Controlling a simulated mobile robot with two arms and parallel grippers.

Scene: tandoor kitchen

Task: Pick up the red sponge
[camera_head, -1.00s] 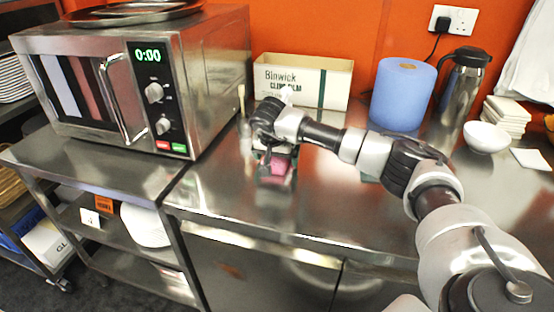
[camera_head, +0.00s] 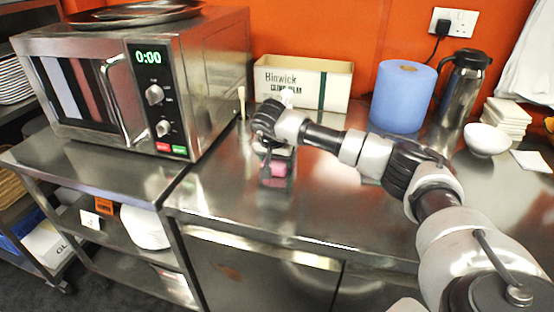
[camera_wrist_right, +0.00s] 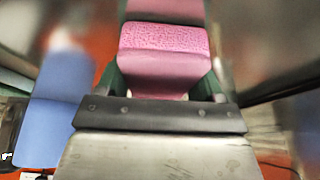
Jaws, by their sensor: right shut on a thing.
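The red sponge looks pink. It shows in the head view (camera_head: 278,169) just below my right gripper (camera_head: 272,157), over the steel worktop (camera_head: 330,205). In the right wrist view the sponge (camera_wrist_right: 165,40) sits between the dark green fingers of my right gripper (camera_wrist_right: 165,82), which is shut on it. The head view does not clearly show whether the sponge touches the worktop or is held just above it. My left gripper is not in view.
A microwave (camera_head: 165,95) stands to the left. A white bowl (camera_head: 486,139) stands at the right. The worktop's front is clear.

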